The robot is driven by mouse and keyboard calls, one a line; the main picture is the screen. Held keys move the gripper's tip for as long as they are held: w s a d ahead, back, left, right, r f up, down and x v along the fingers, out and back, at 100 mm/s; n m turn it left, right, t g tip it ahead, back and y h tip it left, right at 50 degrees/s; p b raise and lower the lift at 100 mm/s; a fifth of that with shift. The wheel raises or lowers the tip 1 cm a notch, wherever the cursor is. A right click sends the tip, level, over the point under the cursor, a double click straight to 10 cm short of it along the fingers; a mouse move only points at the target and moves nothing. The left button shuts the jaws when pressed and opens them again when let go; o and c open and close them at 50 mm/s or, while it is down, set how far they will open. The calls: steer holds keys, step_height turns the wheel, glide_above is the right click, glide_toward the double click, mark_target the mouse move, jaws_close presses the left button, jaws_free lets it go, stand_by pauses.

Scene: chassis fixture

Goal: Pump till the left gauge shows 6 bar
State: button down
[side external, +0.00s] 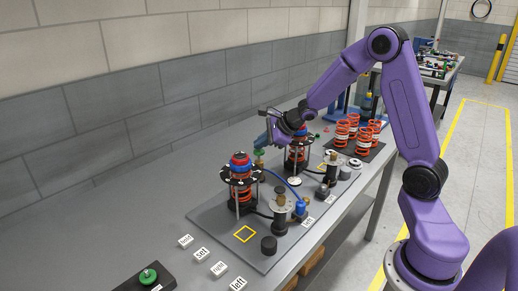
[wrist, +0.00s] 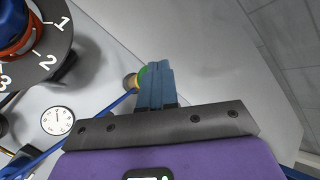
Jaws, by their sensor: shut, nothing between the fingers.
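A white round gauge (wrist: 57,121) lies at lower left in the wrist view. Its needle is too small to read surely, and I cannot tell whether it is the left gauge.
Two spring units with blue tops and numbered rings, one near (side external: 240,172) and one far (side external: 297,148), stand on the grey plate (side external: 215,222). Loose orange springs (side external: 342,134) stand behind. A green button box (side external: 148,277) and label blocks (side external: 219,269) lie in front.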

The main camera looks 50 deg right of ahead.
mark_target(261, 152)
steer(key=shift+f, duration=0.75)
stand_by(0.6)
steer(key=shift+r, duration=1.7)
steer(key=shift+r, duration=2.55)
